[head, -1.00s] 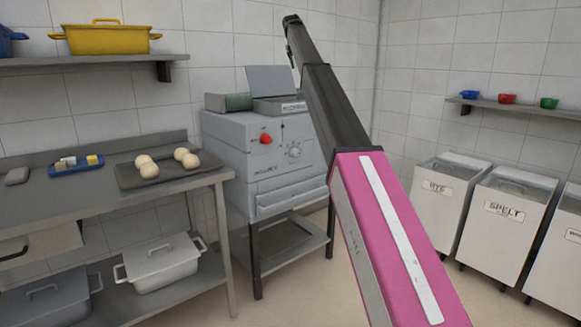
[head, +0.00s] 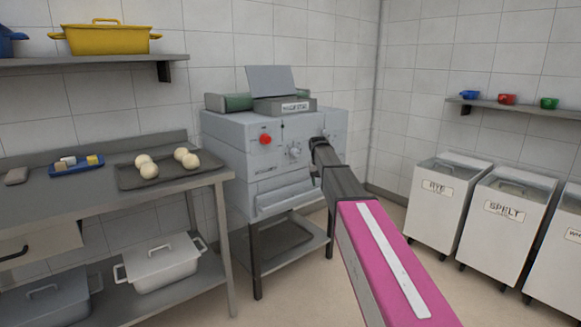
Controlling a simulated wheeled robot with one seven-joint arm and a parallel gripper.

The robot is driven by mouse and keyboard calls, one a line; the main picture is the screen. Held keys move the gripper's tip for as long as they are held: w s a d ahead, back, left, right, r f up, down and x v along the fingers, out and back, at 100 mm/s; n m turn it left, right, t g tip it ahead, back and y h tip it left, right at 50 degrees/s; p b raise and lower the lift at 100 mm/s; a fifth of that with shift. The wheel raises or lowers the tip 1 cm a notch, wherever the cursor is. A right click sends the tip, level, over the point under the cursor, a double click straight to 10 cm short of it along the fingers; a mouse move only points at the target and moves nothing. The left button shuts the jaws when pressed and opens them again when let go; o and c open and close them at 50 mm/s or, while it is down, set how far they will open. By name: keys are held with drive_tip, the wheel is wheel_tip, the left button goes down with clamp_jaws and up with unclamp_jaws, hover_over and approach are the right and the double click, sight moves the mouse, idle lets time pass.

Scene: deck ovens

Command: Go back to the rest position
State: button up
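My arm, with a pink link and a dark grey forearm, reaches up from the bottom right of the head view. Its dark far end, where my gripper (head: 318,146) is, shows small in front of the right side of the grey machine (head: 225,150). The fingers are too small and foreshortened to make out. I cannot tell whether they are open or hold anything, or whether the end touches the machine.
A steel table (head: 60,212) at left bears a dark tray (head: 150,184) with several dough balls and a blue tray (head: 58,172). Lidded bins (head: 440,215) stand at right under a shelf (head: 520,110) with small bowls. A yellow pot (head: 105,40) sits on the upper left shelf.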

drive_tip(key=s+d+f, duration=0.1)
drive_tip(key=s+f, duration=0.7)
drive_tip(key=s, duration=0.4)
drive_tip(key=s+d+f+y, duration=0.1)
drive_tip(key=s+d+f, duration=0.1)
drive_tip(key=s+f, duration=0.6)
drive_tip(key=s+d+f+g, duration=0.1)
drive_tip(key=s+f, duration=0.7)
drive_tip(key=s, duration=0.9)
drive_tip(key=shift+s+d, duration=0.4)
drive_tip(key=shift+d, duration=0.25)
drive_tip(key=shift+o, duration=0.3)
